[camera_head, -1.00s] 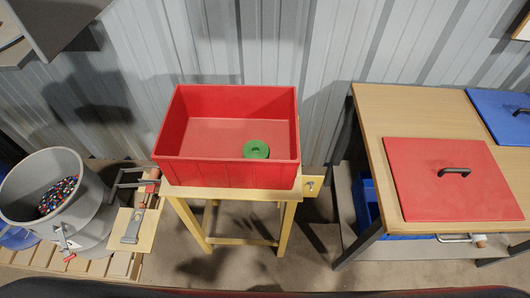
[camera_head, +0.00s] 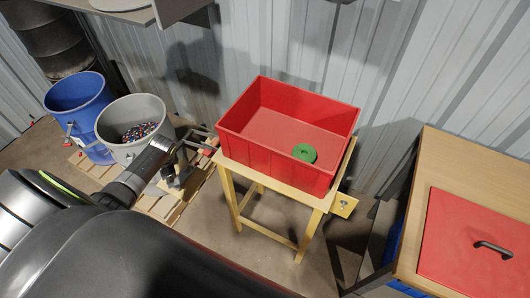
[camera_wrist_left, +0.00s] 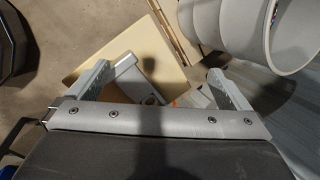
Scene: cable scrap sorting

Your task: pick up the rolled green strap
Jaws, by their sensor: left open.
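The rolled green strap (camera_head: 304,153) lies flat on the floor of the red crate (camera_head: 262,151), near its right front corner. The crate stands on a wooden stand. My left gripper (camera_head: 182,170) is left of the crate, apart from it, near the grey bin and pallet. In the left wrist view the left gripper (camera_wrist_left: 158,84) shows its two fingers spread wide with nothing between them. The strap does not show in that view. My right gripper is not in view.
A grey bin (camera_head: 117,117) of coloured bits and a blue bin (camera_head: 77,96) stand on a pallet at left. A table with a red lid (camera_head: 470,240) stands at right. A shelf overhangs the upper left. The wooden stand (camera_head: 243,187) has open floor beneath.

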